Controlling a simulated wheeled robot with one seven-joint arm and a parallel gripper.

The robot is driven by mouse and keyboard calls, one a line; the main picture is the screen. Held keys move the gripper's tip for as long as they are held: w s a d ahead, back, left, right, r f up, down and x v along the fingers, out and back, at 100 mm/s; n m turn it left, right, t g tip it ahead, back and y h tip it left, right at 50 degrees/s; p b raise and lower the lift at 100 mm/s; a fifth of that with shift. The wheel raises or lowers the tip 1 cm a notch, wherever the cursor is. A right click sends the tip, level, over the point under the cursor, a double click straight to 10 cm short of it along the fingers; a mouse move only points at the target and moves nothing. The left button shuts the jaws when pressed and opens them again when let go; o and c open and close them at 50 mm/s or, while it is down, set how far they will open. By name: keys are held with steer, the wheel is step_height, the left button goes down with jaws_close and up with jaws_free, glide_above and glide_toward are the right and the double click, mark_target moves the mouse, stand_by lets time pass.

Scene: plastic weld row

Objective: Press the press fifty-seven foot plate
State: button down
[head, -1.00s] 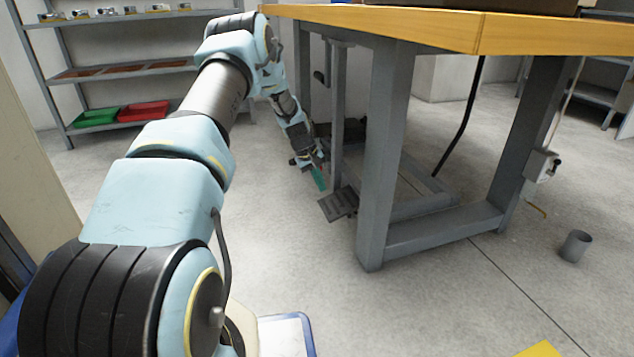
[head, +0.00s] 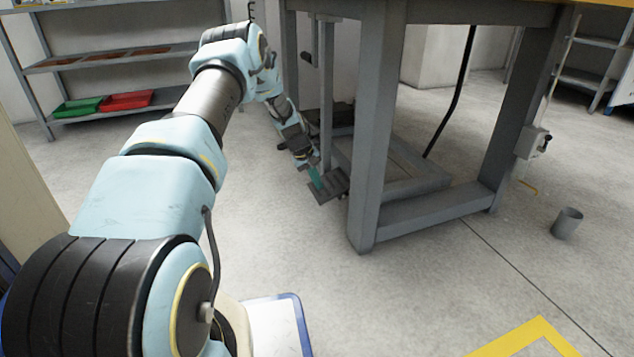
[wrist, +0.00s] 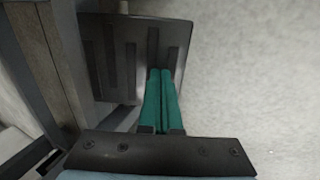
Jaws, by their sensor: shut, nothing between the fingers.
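The foot plate (head: 328,188) is a dark grey ribbed plate low by the floor, at the left side of the workbench's near leg. In the wrist view the foot plate (wrist: 113,55) fills the upper middle, with dark raised bars on it. My gripper (head: 317,180) has green fingers, which are shut together with nothing between them. In the wrist view my gripper (wrist: 160,72) overlaps the right part of the plate. The fingertips look over or on the plate; I cannot tell whether they touch it. No number shows on the plate.
The workbench leg (head: 370,140) stands close to the right of the plate, with a low frame bar (head: 430,215) behind. A grey cup (head: 567,223) stands on the floor at right. Shelves with a green bin (head: 78,107) and a red bin (head: 126,100) are at back left.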

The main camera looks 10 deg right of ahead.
steer(key=shift+a+f+h+p, duration=0.3)
steer(key=shift+a+h+p, duration=0.05)
steer(key=shift+h, duration=0.15)
steer(key=shift+s+f+p, duration=0.1)
steer(key=shift+f+p, duration=0.15)
steer(key=shift+p, duration=0.35)
steer(key=shift+a+f, duration=0.1)
steer(key=shift+f, duration=0.55)
steer(key=a+p+v, duration=0.1)
steer(key=p+v, duration=0.6)
steer(key=v, duration=0.7)
steer(key=shift+a+f+p, duration=0.3)
steer(key=shift+a+f, duration=0.05)
steer(key=shift+a, duration=0.1)
steer(key=shift+s, duration=0.1)
